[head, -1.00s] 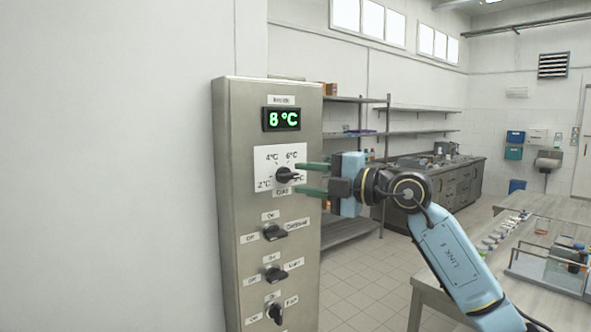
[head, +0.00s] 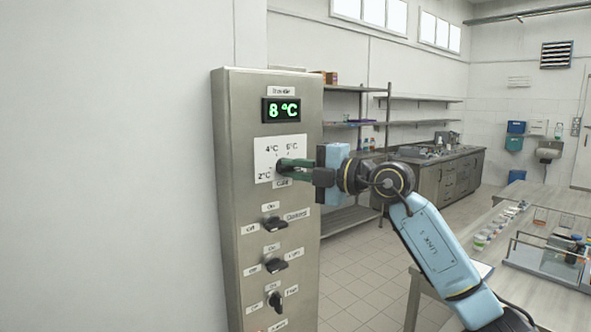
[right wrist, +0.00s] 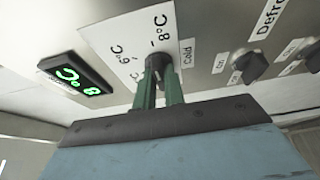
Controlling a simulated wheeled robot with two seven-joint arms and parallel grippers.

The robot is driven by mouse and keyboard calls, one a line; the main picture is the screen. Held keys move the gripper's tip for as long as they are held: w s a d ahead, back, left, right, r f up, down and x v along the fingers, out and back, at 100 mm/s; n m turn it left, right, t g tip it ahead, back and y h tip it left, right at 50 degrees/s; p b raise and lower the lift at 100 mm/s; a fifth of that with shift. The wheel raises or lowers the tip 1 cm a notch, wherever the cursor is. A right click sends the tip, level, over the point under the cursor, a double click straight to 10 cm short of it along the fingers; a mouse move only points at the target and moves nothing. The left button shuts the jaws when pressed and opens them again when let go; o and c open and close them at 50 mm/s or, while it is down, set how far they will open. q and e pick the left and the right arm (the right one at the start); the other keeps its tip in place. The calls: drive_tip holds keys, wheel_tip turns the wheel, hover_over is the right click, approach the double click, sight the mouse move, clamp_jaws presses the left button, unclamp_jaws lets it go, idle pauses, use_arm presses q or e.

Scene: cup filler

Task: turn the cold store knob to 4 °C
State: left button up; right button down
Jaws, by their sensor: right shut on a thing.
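The cold store knob is a small dark knob on a white dial plate (head: 266,150) marked 2 °C, 4 °C and 6 °C in the head view. The right wrist view shows the knob (right wrist: 157,62) between the green fingers, with the 8 °C mark close by. My right gripper (head: 283,166) is shut on the knob; it also shows in the right wrist view (right wrist: 160,82). In the head view the fingers hide most of the knob. The green display (head: 283,111) above the dial reads 8 °C. My left gripper is not in view.
Several black switches sit below the dial on the steel panel, the topmost one (head: 273,224) nearest the gripper. A table (head: 545,300) with small items stands at the right. Shelves and a counter (head: 450,178) are behind; the floor between is clear.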

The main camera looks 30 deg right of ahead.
drive_tip(key=n+g+h+p, duration=0.1)
drive_tip(key=n+h, duration=0.1)
drive_tip(key=n, duration=0.2)
drive_tip(key=n+h, duration=0.2)
drive_tip(key=n, duration=0.2)
drive_tip(key=n+g+h+p, duration=0.1)
drive_tip(key=n+h, duration=0.1)
drive_tip(key=n, duration=0.2)
drive_tip(key=shift+a+r+n+g+h+p, duration=0.25)
drive_tip(key=shift+a+n+g+h+p, duration=0.05)
drive_tip(key=shift+n+p, duration=0.1)
drive_tip(key=shift+n+h+b, duration=0.8)
drive_tip(key=shift+n+b, duration=0.05)
drive_tip(key=shift+n, duration=0.25)
drive_tip(key=shift+a+n+h+b, duration=0.15)
drive_tip(key=shift+n+h+b, duration=0.55)
drive_tip(key=shift+n+b, duration=0.3)
drive_tip(key=shift+n, duration=0.3)
